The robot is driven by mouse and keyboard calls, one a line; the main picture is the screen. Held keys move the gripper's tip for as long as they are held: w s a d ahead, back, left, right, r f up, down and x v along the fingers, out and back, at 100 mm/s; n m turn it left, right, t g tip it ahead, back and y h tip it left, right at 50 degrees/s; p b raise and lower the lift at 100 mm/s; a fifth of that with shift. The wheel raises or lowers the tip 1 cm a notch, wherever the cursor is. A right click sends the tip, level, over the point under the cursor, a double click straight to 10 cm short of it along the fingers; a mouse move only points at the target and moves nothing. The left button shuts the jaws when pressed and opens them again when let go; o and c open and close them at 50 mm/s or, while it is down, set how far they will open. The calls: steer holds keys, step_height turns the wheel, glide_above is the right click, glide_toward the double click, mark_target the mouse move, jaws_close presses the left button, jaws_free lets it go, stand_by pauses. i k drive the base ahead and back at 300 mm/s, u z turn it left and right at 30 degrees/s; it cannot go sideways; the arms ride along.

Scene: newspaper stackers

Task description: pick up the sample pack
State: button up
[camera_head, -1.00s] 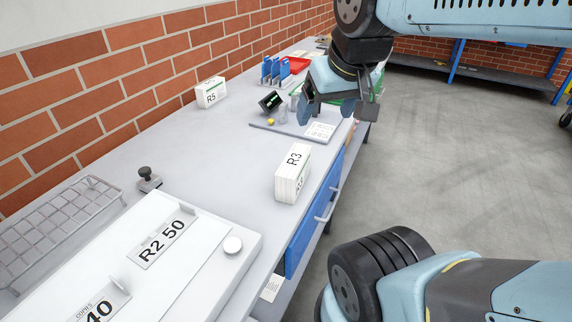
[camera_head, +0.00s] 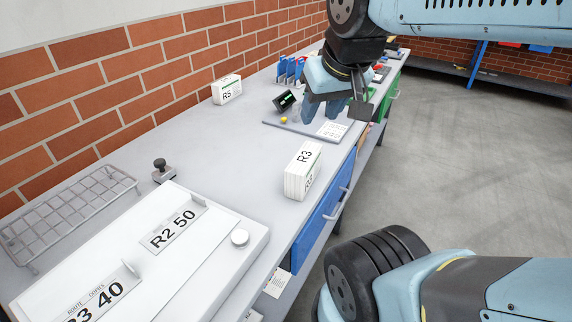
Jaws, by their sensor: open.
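I cannot tell for sure which thing is the sample pack. A white pack marked R3 (camera_head: 303,171) stands on the bench near its front edge. A smaller white pack marked R5 (camera_head: 227,89) stands by the brick wall. My gripper (camera_head: 335,112) is open, fingers downward, above or in front of the grey board (camera_head: 275,121) farther along the bench. It hides part of that board and what lies behind. I see nothing between the fingers. A black display (camera_head: 285,101), a small yellow ball (camera_head: 284,120) and a printed sheet (camera_head: 333,130) are on the board.
A wire rack (camera_head: 68,213) and a black-knobbed stamp (camera_head: 162,171) are at left. Blue dividers (camera_head: 290,69) stand behind.

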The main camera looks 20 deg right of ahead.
mark_target(301, 173)
steer(key=u, duration=0.5)
steer(key=k, duration=1.85)
steer(key=z, duration=0.9)
steer(key=i, duration=1.7)
steer(key=u, duration=0.1)
